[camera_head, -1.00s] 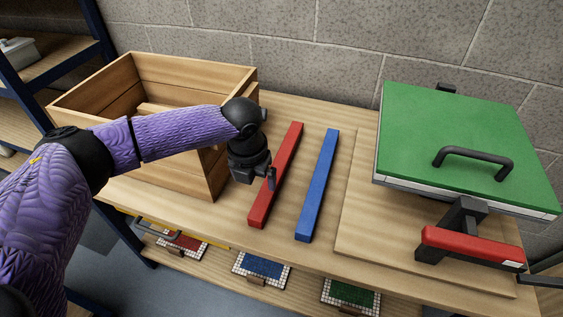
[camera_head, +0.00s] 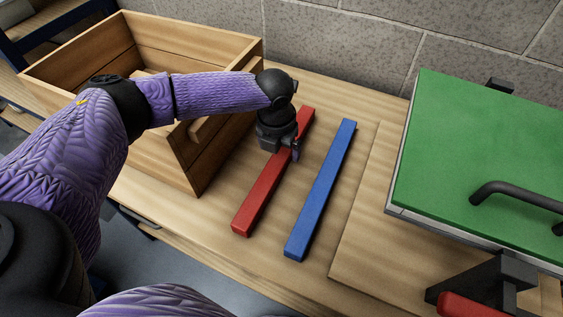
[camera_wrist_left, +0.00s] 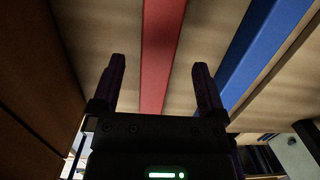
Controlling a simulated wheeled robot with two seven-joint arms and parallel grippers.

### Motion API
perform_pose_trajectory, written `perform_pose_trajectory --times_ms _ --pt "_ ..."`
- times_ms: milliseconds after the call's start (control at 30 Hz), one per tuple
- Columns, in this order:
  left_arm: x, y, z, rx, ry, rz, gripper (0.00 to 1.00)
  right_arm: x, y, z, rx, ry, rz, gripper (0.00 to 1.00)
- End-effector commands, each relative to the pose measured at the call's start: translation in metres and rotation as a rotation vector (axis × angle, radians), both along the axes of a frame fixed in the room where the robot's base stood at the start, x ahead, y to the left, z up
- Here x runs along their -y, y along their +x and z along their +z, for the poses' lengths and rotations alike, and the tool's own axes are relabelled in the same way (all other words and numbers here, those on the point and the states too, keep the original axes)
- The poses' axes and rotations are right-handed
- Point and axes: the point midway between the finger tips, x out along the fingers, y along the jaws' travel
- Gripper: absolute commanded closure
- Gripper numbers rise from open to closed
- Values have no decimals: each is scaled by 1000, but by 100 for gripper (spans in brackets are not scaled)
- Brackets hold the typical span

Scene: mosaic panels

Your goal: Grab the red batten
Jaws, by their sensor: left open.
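The red batten (camera_head: 262,194) lies on the wooden table, running from front left to back right. My left gripper (camera_head: 290,154) is over its middle part and hides a stretch of it. In the left wrist view the red batten (camera_wrist_left: 162,55) passes between the two open fingers of my left gripper (camera_wrist_left: 158,72), with bare wood showing on both sides. Nothing is held. I cannot tell how far the fingertips are above the batten. My right gripper is not in view.
A blue batten (camera_head: 321,190) lies parallel on the right, close to my left gripper. A wooden crate (camera_head: 183,150) stands on the left. A green-topped press (camera_head: 470,150) with a black handle stands on the right on a board. A block wall is behind.

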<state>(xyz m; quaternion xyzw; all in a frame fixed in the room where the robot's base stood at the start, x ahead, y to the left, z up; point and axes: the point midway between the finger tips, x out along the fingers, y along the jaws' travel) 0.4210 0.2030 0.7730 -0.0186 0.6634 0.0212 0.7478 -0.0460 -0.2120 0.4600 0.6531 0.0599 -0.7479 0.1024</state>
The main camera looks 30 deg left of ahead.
Motion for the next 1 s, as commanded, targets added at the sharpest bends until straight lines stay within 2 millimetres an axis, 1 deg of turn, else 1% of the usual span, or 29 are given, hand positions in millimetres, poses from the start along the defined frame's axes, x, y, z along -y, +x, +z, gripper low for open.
perform_pose_trajectory --times_ms 33,100,200,400,467,500,567,600,667,700,767,800,833,867,1000 --pt "-1 0 -13 -3 1 0 6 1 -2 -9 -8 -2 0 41" --pt "-2 -1 -29 -4 1 1 6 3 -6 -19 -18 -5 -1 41" --pt "-2 1 -45 -4 1 2 6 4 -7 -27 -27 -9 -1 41" --pt "-2 2 -42 1 0 2 6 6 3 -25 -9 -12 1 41" --pt "-2 2 -42 1 0 2 19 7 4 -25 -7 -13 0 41" --pt "-2 2 -42 0 0 2 27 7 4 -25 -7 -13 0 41" --pt "-2 2 -42 0 0 2 40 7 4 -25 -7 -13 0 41" --pt "-2 2 -42 0 0 2 48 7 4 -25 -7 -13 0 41" --pt "-2 2 -42 0 0 2 61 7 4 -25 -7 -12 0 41" --pt "-2 2 -42 0 0 2 69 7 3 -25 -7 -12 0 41" --pt "-2 2 -42 0 0 2 82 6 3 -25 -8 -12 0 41" --pt "-2 2 -42 0 0 2 91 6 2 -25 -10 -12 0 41" --pt "-2 2 -42 0 0 2 97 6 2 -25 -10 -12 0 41" --pt "-2 2 -42 0 0 2 100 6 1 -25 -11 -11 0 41" --pt "-2 2 -41 0 0 2 100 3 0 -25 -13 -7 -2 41"
